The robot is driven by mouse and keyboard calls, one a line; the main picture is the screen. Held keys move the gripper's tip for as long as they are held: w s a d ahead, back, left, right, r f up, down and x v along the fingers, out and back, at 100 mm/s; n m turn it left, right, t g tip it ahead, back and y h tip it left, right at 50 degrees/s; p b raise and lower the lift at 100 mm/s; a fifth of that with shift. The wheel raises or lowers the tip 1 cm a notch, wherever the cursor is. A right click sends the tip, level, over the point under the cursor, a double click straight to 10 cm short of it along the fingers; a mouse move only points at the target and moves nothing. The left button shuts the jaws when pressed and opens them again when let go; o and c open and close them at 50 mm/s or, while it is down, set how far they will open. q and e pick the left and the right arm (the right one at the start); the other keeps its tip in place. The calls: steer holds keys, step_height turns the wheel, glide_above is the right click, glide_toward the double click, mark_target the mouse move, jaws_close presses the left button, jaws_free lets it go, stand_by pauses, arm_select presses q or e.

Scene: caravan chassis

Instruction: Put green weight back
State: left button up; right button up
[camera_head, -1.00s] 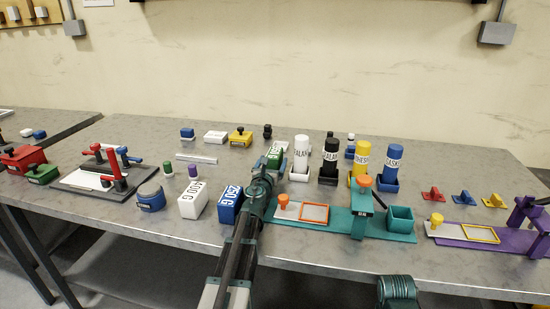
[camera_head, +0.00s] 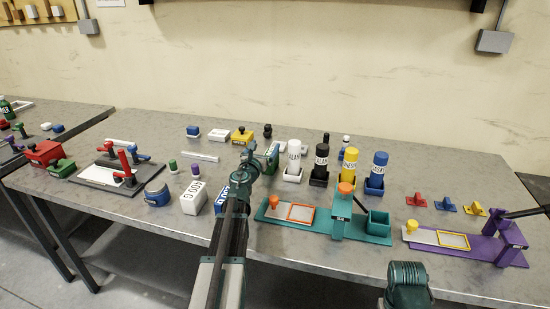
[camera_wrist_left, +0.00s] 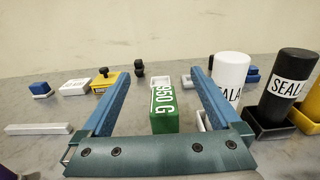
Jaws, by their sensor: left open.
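The green weight (camera_wrist_left: 164,122), a block with a white panel lettered "950 G", stands on the table in the left wrist view. It lies between the two spread fingers of my left gripper (camera_wrist_left: 162,77), with gaps on both sides. In the head view the green weight (camera_head: 272,157) is partly hidden behind my left gripper (camera_head: 252,156). A white weight (camera_head: 194,198) marked "100 G" and a blue weight (camera_head: 222,198), partly covered by my left arm, stand near the front edge.
Just right of the green weight stand a white bottle (camera_head: 293,154) and a black bottle (camera_head: 321,156) in holders. A teal fixture (camera_head: 325,222) lies in front of them. A white bar (camera_head: 200,157) lies to the left. Small boxes, including a yellow one (camera_head: 242,135), stand behind.

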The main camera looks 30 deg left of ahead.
arm_select(q)
steer(key=b, duration=0.9)
glide_above(267, 176)
steer(key=a+v, duration=0.1)
steer(key=v, duration=0.1)
steer(key=f, duration=0.5)
steer(key=d+f, duration=0.1)
steer(key=f, duration=0.2)
steer(key=shift+s+f, duration=0.2)
steer(key=shift+f, duration=0.15)
steer(key=shift+r+p+x, duration=0.25)
steer(key=shift+p+x, duration=0.25)
steer(key=shift+x, duration=3.3)
steer(key=shift+s, duration=0.1)
jaws_close()
